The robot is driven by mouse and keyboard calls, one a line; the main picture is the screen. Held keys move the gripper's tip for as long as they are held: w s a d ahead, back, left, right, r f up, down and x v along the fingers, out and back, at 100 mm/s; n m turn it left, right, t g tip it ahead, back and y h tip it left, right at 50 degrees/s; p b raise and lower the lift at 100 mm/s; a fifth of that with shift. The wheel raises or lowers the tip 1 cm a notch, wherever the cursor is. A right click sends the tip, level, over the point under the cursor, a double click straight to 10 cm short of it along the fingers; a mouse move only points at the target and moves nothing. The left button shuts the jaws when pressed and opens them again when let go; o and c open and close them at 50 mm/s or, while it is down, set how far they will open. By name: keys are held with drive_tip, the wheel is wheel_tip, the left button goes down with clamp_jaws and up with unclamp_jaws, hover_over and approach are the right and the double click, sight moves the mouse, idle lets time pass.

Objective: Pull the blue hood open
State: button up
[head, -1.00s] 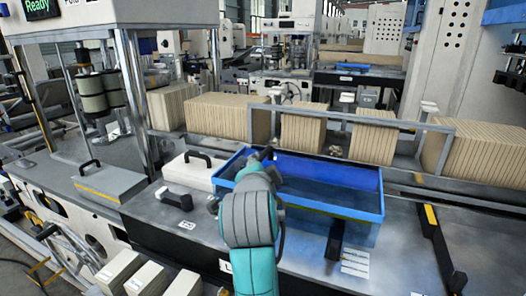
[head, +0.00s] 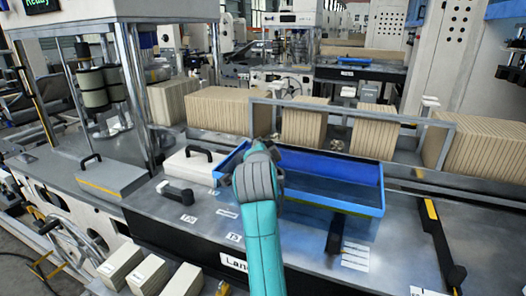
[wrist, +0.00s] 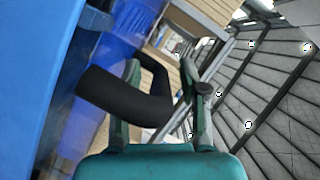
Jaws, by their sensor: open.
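The blue hood (head: 340,205) is a blue, box-like piece on the grey machine bed, right of my arm in the head view. In the wrist view a large blue surface (wrist: 35,70) fills the left side. A thick black bent handle (wrist: 125,103) lies across the space between my gripper's (wrist: 165,78) two fingers. The fingers are apart, one on each side of part of the handle, and not closed on it. I cannot tell whether either finger touches it. In the head view my arm hides the gripper and the handle.
Stacks of tan sheets (head: 228,108) stand behind a grey rail (head: 350,112). A white block with a black handle (head: 190,165) and a grey lidded box (head: 110,178) sit left of my arm. A black bar (head: 440,245) lies at the right. Pale blocks (head: 150,278) stand in front.

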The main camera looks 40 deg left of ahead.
clamp_jaws()
drive_tip(key=shift+d, duration=0.1)
drive_tip(key=w+d, duration=0.4)
drive_tip(key=d, duration=1.3)
drive_tip(key=w+d, duration=0.4)
drive_tip(key=d, duration=1.3)
drive_tip(key=shift+w, duration=0.1)
unclamp_jaws()
drive_tip(key=v, duration=1.2)
drive_tip(key=shift+w+d, duration=0.1)
